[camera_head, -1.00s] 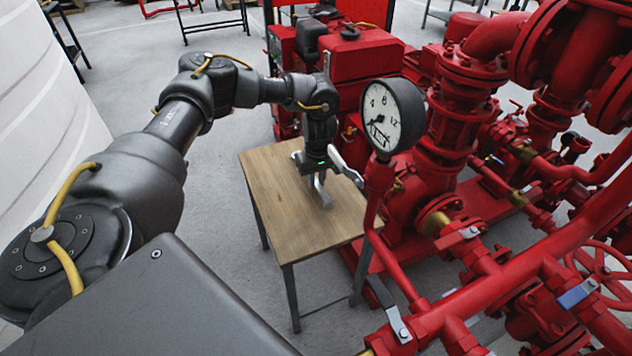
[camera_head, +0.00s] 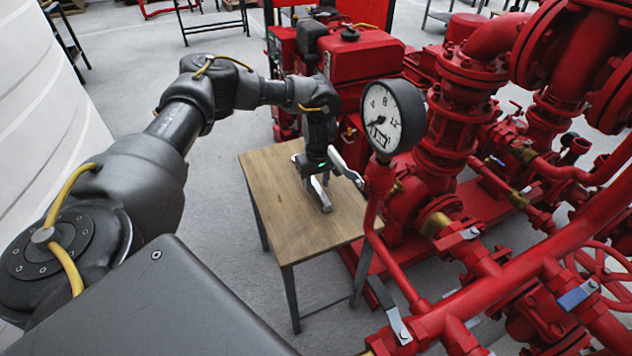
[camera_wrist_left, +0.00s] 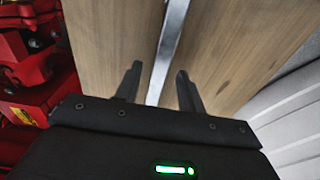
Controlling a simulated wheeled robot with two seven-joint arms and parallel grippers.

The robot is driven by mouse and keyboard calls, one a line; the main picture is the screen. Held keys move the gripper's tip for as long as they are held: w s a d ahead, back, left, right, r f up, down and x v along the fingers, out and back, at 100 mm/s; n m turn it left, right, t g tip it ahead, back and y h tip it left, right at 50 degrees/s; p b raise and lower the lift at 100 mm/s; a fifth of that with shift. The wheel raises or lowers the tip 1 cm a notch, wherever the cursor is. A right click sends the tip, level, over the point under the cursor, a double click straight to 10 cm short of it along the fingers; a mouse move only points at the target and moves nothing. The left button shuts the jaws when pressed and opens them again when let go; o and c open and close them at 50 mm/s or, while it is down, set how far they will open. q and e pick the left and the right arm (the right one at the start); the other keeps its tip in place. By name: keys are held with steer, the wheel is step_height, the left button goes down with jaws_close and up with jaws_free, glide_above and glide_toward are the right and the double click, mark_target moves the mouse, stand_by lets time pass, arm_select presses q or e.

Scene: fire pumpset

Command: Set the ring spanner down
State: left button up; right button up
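The ring spanner (camera_head: 321,194) is a pale metal bar. It lies on the wooden table top, partly hidden under my left gripper in the head view. In the left wrist view the spanner (camera_wrist_left: 169,48) runs as a long bright strip between the two dark fingers. My left gripper (camera_wrist_left: 158,84) points down over the table. Its fingers stand apart, with a visible gap on each side of the bar. The spanner's ring ends cannot be made out. My right gripper is not in view.
The small wooden table (camera_head: 285,215) has bare top to the left and front of the gripper. A pressure gauge (camera_head: 385,117) on a red pipe stands close to its right. Red pump pipework (camera_head: 455,130) fills the right side, and a red engine unit (camera_head: 355,60) stands behind.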

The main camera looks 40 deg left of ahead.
arm_select(q)
step_height(320, 180, up, 12)
steer(key=p, duration=0.1)
steer(key=shift+d+f, duration=0.15)
steer(key=shift+d, duration=0.2)
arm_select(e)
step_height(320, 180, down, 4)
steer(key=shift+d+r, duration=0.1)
